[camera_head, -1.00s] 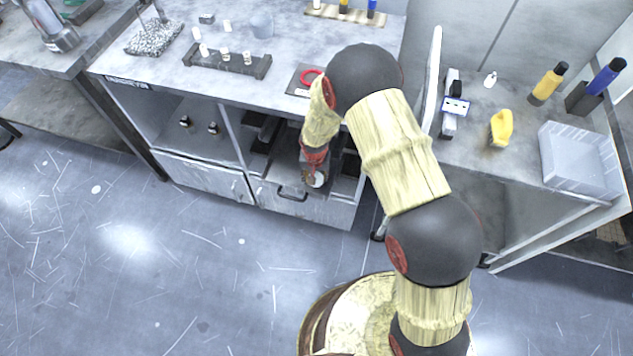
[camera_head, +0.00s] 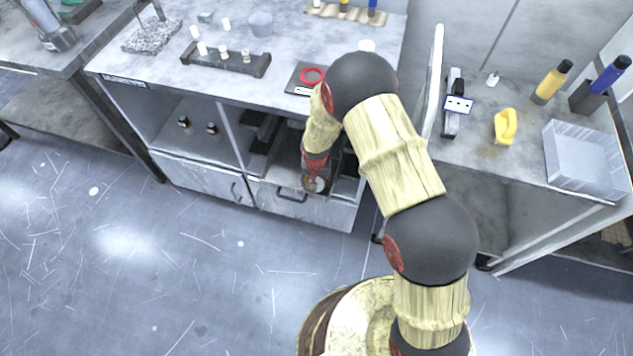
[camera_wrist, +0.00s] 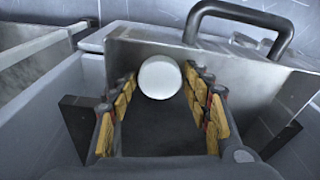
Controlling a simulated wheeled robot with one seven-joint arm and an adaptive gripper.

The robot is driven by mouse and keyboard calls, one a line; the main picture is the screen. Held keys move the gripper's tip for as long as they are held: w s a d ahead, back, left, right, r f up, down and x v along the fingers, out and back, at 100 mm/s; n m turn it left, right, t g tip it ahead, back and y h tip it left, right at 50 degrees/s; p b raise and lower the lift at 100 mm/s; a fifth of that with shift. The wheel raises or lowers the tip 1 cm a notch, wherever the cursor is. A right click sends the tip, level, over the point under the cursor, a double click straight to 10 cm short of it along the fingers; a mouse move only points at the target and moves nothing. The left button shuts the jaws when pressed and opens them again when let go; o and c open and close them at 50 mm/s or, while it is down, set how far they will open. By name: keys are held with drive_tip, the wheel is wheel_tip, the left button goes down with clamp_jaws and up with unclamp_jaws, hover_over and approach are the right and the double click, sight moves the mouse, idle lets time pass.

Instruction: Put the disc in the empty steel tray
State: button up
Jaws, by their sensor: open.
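A round white disc (camera_wrist: 160,77) shows in the wrist view, inside the open drawer near its front wall (camera_wrist: 225,75). My gripper (camera_wrist: 159,92) is open, with its yellow-padded fingers on the left and right of the disc; I cannot tell whether they touch it. In the head view my gripper (camera_head: 316,178) reaches down into the drawer (camera_head: 300,205) under the counter, and the disc is hard to make out there. I cannot pick out the empty steel tray with certainty in either view.
The drawer's black handle (camera_wrist: 240,15) rises beyond its front wall. Grey compartment walls stand close on both sides. On the counter are a scale with a red ring (camera_head: 312,76) and a dark sample rack (camera_head: 225,60). A grey bin (camera_head: 585,155) stands on the right bench.

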wheel_tip(320, 180, up, 12)
drive_tip(key=s+p, duration=0.1)
drive_tip(key=p, duration=0.4)
drive_tip(key=shift+s+a+r, duration=0.15)
drive_tip(key=shift+s, duration=0.1)
idle(0.3)
drive_tip(key=s+d+n+g, duration=0.2)
drive_tip(key=s, duration=0.4)
drive_tip(key=s+d+r+t, duration=0.2)
drive_tip(key=s+d+r, duration=0.2)
drive_tip(key=r, duration=1)
drive_tip(key=s+d+r+t, duration=0.2)
drive_tip(key=s+d+r, duration=0.3)
drive_tip(key=s+r, duration=0.4)
drive_tip(key=s+d+r+t, duration=0.2)
drive_tip(key=s+d+r, duration=0.2)
drive_tip(key=r, duration=1.4)
drive_tip(key=s, duration=0.2)
drive_tip(key=shift+s+d+r, duration=0.15)
drive_tip(key=shift+s+r, duration=0.2)
